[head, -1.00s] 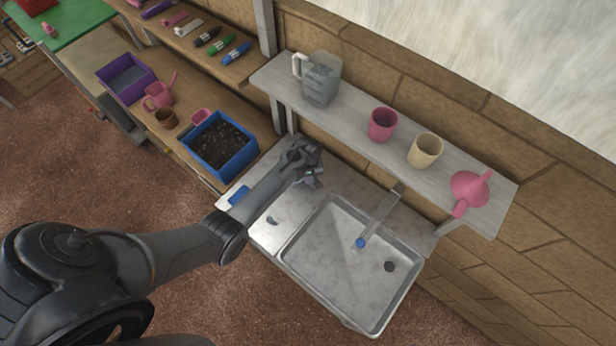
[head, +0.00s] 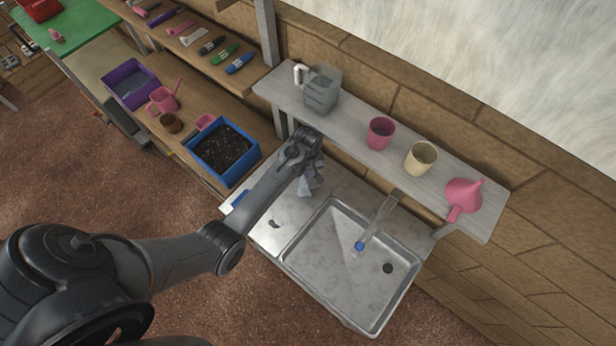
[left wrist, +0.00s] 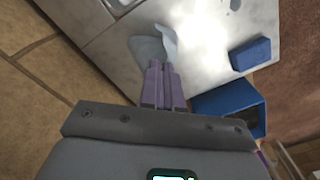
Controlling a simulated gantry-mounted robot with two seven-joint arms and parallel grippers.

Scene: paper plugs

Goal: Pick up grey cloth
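The grey cloth (head: 306,187) hangs below my left gripper (head: 314,168) in the head view, above the steel counter left of the sink basin. In the left wrist view the grey cloth (left wrist: 150,48) is bunched and folded at the tips of my left gripper (left wrist: 162,68). The two purple fingers are close together, shut on the cloth. My fingertips are partly hidden by the wrist in the head view. My right gripper is in neither view.
A steel sink (head: 350,262) with a tap (head: 378,222) lies to the right. A blue soil box (head: 222,152) and blue sponge (left wrist: 250,53) are near.

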